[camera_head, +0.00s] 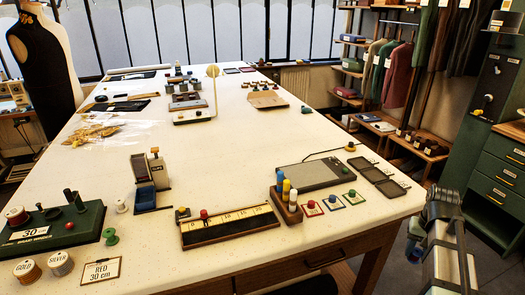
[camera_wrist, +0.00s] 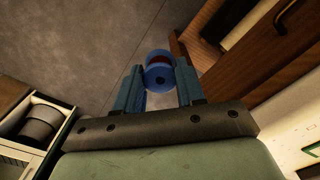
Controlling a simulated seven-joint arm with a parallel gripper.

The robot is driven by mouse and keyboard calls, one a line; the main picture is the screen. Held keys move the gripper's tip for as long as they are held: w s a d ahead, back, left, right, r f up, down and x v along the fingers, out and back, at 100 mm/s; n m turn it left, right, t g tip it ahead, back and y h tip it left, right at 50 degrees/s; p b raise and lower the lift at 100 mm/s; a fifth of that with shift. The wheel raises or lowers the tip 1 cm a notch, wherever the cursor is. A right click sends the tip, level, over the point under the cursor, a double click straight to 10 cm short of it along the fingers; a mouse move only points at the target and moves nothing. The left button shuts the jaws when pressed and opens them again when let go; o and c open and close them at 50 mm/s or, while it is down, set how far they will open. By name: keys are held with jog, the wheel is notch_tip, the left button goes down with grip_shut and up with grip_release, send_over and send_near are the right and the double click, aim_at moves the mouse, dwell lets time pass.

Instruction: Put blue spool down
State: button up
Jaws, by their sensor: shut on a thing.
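The blue spool (camera_wrist: 157,78) has blue round ends and a dark red band between them. In the wrist view it sits between the fingertips of my gripper (camera_wrist: 159,72), which is shut on it. The spool is held over grey floor, beside the wooden side of the table (camera_wrist: 275,45). In the head view my arm stands at the lower right, off the table's right edge. The spool cannot be made out clearly there.
Bare tabletop lies mid-table. Green drawers (camera_head: 495,165) stand right.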

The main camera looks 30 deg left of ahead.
jog(key=w+a+r+m, duration=0.1)
jog(key=w+a+r, duration=0.35)
jog(key=r, duration=0.25)
jog(key=w+a+r+m, duration=0.1)
jog(key=w+a+r, duration=0.35)
jog(key=r, duration=0.25)
jog(key=w+a+r+n, duration=0.1)
jog(key=w+a+n, duration=0.1)
jog(key=a, duration=1)
jog(key=w+a+r+n, duration=0.2)
jog(key=a+n, duration=0.1)
jog(key=a, duration=0.8)
jog(key=s+a+n, duration=0.2)
jog(key=s+a, duration=0.1)
jog(key=a, duration=1.1)
jog(key=s+a+n, duration=0.2)
jog(key=s+a, duration=0.1)
jog(key=a, duration=1)
jog(key=s+a+n, duration=0.2)
jog(key=s+a, duration=0.1)
jog(key=a, duration=1.1)
jog(key=shift+s+f, duration=0.2)
jog(key=shift+f, duration=4.25)
jog(key=shift+f, duration=0.15)
